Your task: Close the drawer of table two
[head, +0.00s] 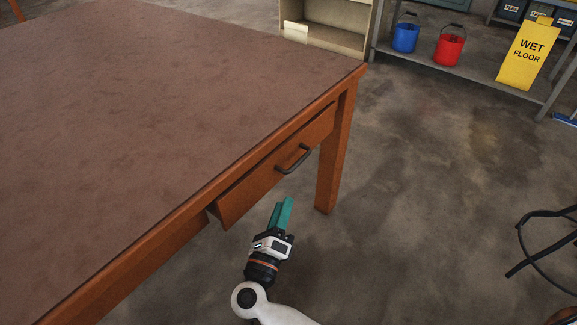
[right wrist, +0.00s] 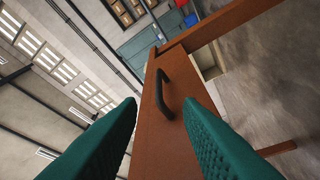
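A wooden table (head: 170,80) with a brown top fills the left of the head view. Its drawer (head: 255,180) has a dark bar handle (head: 293,159) and its front stands out a little from the frame, so it looks partly open. My right gripper (head: 284,205), with teal fingers, is in front of the drawer, below the handle in the picture. In the right wrist view its fingers are apart and empty, with the drawer front (right wrist: 155,130) and handle (right wrist: 164,94) beyond them, not visibly touched. My left gripper is not in view.
A table leg (head: 335,155) stands right of the drawer. A shelf at the back holds a blue bucket (head: 405,38), a red bucket (head: 449,46) and a yellow wet floor sign (head: 526,55). Dark curved bars (head: 545,238) stand at the right. The floor between is clear.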

